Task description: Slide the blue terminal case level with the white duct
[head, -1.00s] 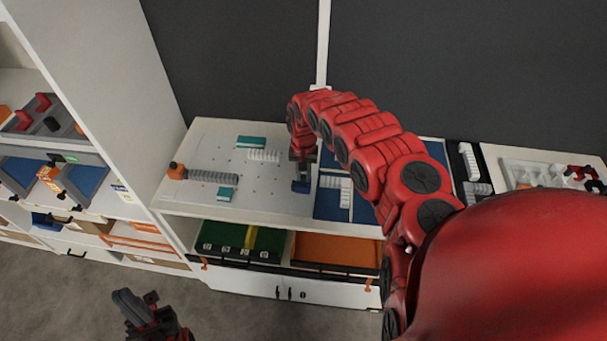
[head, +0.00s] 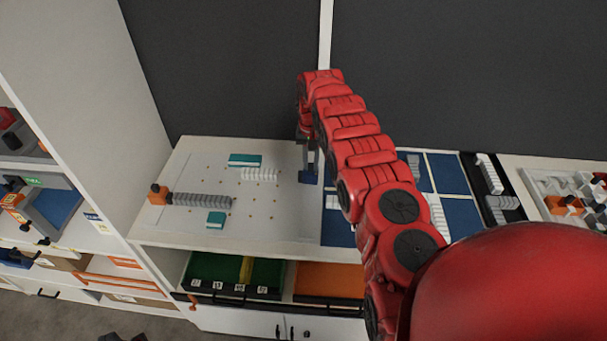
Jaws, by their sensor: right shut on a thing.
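The blue terminal case (head: 308,179) is a small dark blue block at the right side of the white board (head: 275,222). My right gripper (head: 310,165) comes down on it from above and is shut on it; the fingers partly hide it. The white duct (head: 259,174), a short ribbed strip, lies to the left of the case with a gap between. The case sits about in line with the duct, perhaps slightly nearer the front. Only a dark sliver of my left gripper (head: 122,338) shows at the bottom edge, so its jaws are unclear.
Two teal blocks (head: 244,160) (head: 216,219) and a grey ribbed duct with an orange end (head: 202,201) are on the board. A blue panel (head: 338,230) with white strips adjoins on the right, partly behind my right arm. A dark wall stands behind.

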